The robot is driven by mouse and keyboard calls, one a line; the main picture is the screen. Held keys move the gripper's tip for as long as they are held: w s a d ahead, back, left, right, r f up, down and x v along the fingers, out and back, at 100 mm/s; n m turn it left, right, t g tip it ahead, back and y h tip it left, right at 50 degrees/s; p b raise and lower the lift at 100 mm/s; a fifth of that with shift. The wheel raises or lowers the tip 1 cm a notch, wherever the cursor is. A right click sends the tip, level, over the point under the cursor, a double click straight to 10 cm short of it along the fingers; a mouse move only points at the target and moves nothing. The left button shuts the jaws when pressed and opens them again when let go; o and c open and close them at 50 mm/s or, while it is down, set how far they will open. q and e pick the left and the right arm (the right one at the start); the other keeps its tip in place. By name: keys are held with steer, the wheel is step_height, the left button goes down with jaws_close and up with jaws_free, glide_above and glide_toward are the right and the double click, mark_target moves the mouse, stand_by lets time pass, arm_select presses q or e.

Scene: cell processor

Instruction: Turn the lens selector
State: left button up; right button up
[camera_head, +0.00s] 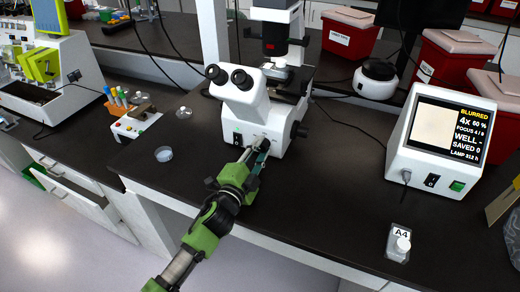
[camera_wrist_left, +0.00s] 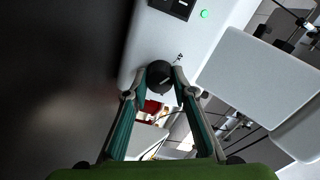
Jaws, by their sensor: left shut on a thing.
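The white microscope (camera_head: 250,100) stands on the dark bench in the middle of the head view. A round black knob (camera_wrist_left: 159,76), which looks like the lens selector, sits on the front of its base. My left gripper (camera_head: 262,146) reaches it from the front. In the left wrist view my left gripper (camera_wrist_left: 160,84) has its two fingertips on either side of the knob, shut on it. The head view mostly hides the knob behind the fingers. I cannot see my right gripper.
A display box (camera_head: 440,130) at right reads BLURRED, 4x, 60 %, FOCUS 4 / 6. Small dishes (camera_head: 163,154) and a tube rack (camera_head: 135,120) lie to the left. Red bins (camera_head: 350,32) stand behind.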

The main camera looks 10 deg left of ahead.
stand_by(0.4)
arm_select(q)
steer(key=o, duration=1.1)
steer(key=shift+s, duration=0.15)
steer(key=v, duration=1.1)
steer(key=shift+s+a, duration=0.2)
steer(key=shift+s, duration=0.1)
